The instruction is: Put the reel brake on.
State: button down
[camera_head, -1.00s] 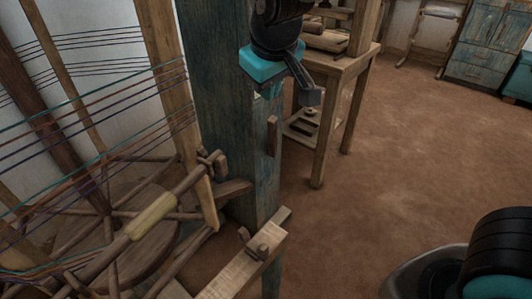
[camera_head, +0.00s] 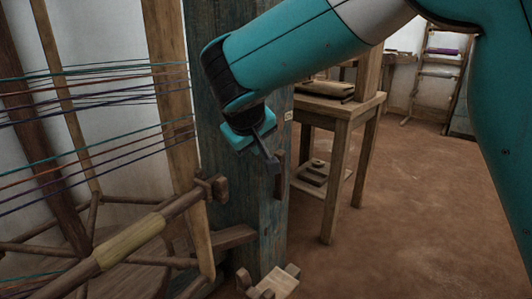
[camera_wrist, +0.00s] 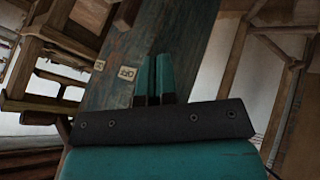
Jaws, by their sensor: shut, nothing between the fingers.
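The wooden reel, with spokes and a thick axle (camera_head: 130,240), stands at the left under stretched coloured threads. A blue-worn post (camera_head: 225,190) rises right of it. A short upright wooden bar (camera_head: 281,175) is on the post's right side; I cannot tell for sure whether it is the reel brake. My gripper (camera_head: 273,166) points down in front of the post, beside that bar; contact is unclear. In the wrist view, my gripper's teal fingers (camera_wrist: 157,75) are together and empty, in front of the post (camera_wrist: 130,55), which bears small pale labels.
A wooden beam end with a peg (camera_head: 270,284) juts out low, below my gripper. A wooden table (camera_head: 345,110) with a lower shelf stands behind the post. The brown floor (camera_head: 410,220) to the right is open.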

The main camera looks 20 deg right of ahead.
jog(key=w+d+f+b, duration=0.5)
jog(key=w+d+f, duration=0.1)
jog(key=w+f, duration=0.1)
dwell(0.3)
jog(key=shift+d, duration=0.15)
